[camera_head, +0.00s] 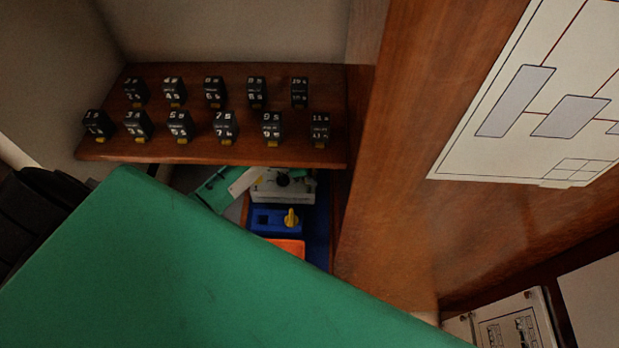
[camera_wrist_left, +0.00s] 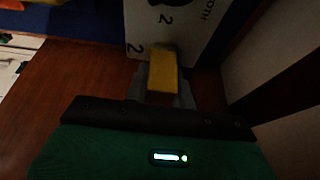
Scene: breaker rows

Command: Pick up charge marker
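In the left wrist view a yellow block (camera_wrist_left: 162,72) sits between the grey fingers of my left gripper (camera_wrist_left: 163,88), with no clear gap on either side. I take this block to be the charge marker; no label shows on it. Whether the block touches the plate cannot be told. In the head view my large green arm surface covers the lower left, and the block cannot be made out between fingers there. My right gripper is not in view.
A wooden shelf (camera_head: 210,155) carries two rows of black numbered breakers (camera_head: 225,125) with yellow tabs. Below it are a grey unit with a dark knob (camera_head: 283,187), a blue box with a yellow knob (camera_head: 268,221) and an orange piece (camera_head: 292,247). A wooden panel (camera_head: 415,150) stands right.

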